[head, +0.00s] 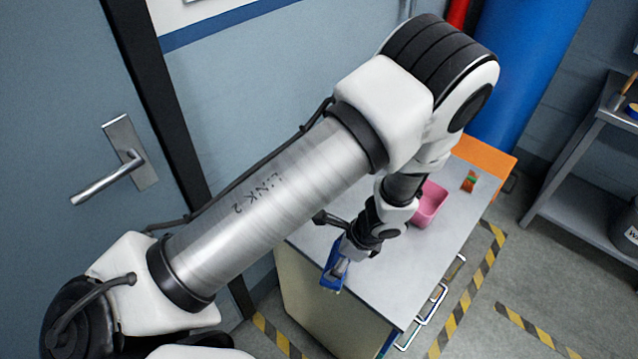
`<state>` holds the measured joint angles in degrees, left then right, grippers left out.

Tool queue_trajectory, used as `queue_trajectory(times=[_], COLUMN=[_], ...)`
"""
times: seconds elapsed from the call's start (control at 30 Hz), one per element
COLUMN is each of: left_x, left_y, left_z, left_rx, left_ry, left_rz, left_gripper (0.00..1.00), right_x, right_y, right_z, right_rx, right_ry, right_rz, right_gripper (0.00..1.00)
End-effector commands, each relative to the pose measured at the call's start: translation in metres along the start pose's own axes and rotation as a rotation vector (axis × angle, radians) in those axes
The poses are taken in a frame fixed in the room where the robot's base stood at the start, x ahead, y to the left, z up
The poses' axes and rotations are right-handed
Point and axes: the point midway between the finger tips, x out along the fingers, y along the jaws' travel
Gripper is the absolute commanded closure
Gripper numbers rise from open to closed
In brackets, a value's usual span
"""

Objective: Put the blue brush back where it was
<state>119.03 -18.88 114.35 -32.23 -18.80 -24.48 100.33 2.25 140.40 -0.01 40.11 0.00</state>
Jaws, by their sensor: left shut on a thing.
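My left gripper (342,264) is shut on the blue brush (330,276). It holds the brush low at the near left edge of the grey-topped cabinet (385,287). The brush is small in view and partly covered by the gripper, so I cannot tell whether it touches the top. My left arm crosses the middle of the head view and hides part of the cabinet top. My right gripper is not in view.
A pink bin (432,203) and a small orange and green item (470,181) are on the cabinet top. An orange surface (486,156) adjoins its far end. A grey shelf cart (583,165) stands right; a door (80,120) is left. The front right top is clear.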

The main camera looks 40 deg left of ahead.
Motion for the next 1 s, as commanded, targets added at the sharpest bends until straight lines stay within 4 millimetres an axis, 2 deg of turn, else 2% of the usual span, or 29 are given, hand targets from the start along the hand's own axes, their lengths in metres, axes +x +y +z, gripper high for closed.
queue_trajectory(times=[0.07, 0.2, 0.4, 0.5, 0.63, 0.8, 0.87, 0.9, 1.0], left_x=[0.009, 0.022, 0.034, 0.039, 0.045, 0.073, 0.075, 0.074, 0.071], left_y=[-0.012, -0.051, -0.110, -0.132, -0.144, -0.144, -0.144, -0.144, -0.144], left_z=[0.001, 0.015, 0.037, 0.045, 0.049, 0.037, 0.036, 0.036, 0.037], left_rx=[-0.006, -0.009, -0.007, -0.005, -0.001, 0.000, 0.000, 0.000, 0.000], left_ry=[0.004, 0.006, 0.004, 0.002, 0.000, -0.001, 0.000, 0.000, 0.000], left_rz=[-0.001, 0.000, -0.002, -0.002, 0.000, 0.000, -0.001, -0.001, -0.001], left_gripper=[0.51, 0.51, 0.51, 0.51, 0.51, 0.51, 0.51, 0.57, 0.57], right_x=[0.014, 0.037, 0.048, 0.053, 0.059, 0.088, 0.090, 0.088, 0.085], right_y=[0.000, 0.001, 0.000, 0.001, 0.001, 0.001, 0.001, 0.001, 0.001], right_z=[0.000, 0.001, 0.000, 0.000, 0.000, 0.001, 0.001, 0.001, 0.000], right_rx=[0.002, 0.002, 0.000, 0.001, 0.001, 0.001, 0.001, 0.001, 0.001], right_ry=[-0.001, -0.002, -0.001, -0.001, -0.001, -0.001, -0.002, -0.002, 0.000], right_rz=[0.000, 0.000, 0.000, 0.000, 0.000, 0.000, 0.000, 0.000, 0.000], right_gripper=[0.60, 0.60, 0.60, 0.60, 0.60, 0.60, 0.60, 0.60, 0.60])
